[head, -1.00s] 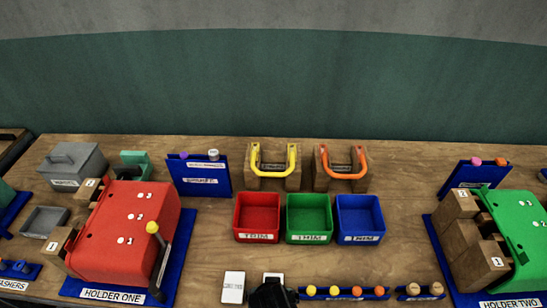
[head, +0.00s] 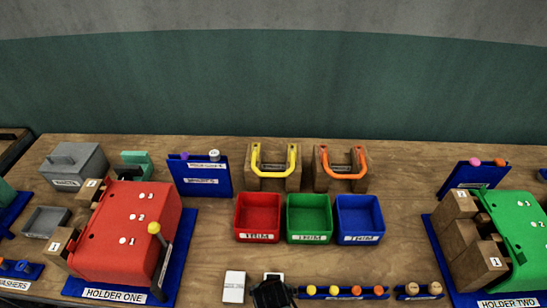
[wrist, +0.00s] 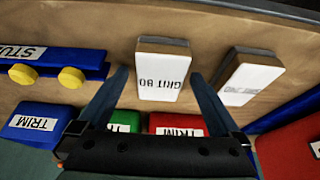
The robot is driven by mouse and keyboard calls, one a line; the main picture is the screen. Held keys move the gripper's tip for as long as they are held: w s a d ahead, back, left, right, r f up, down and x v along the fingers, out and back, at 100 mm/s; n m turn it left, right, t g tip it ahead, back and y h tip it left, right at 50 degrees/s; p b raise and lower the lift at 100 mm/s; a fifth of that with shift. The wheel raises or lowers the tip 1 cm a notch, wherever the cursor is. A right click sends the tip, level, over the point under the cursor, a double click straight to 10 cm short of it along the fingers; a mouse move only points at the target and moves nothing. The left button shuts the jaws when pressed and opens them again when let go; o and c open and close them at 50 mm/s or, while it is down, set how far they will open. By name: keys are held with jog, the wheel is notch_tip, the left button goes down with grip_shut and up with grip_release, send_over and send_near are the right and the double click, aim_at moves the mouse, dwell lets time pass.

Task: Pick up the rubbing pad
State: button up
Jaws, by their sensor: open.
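Two white-topped blocks with wooden-looking sides lie on the bench; I take them to be rubbing pads. One pad, labelled GRIT 80 (wrist: 162,72), lies between the fingers of my gripper (wrist: 158,80) in the wrist view. The fingers are open, one on each side of it; I cannot tell if they touch it. In the head view this pad (head: 273,276) is mostly hidden behind my dark gripper (head: 272,293). The other pad (head: 234,286) lies to its left, its label unreadable; it also shows at right in the wrist view (wrist: 249,80).
Red (head: 257,238), green (head: 309,238) and blue (head: 360,238) TRIM bins stand behind the pads. A blue rack (head: 335,293) with yellow and orange pegs lies close to the right. HOLDER ONE (head: 125,230) is left, HOLDER TWO (head: 520,225) right. Bench between pads and bins is clear.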

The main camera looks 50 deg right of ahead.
jog(key=c, duration=1.4)
jog(key=shift+r, duration=0.2)
notch_tip(320, 180, up, 10)
jog(key=shift+f+b, duration=0.15)
jog(key=shift+b, duration=0.25)
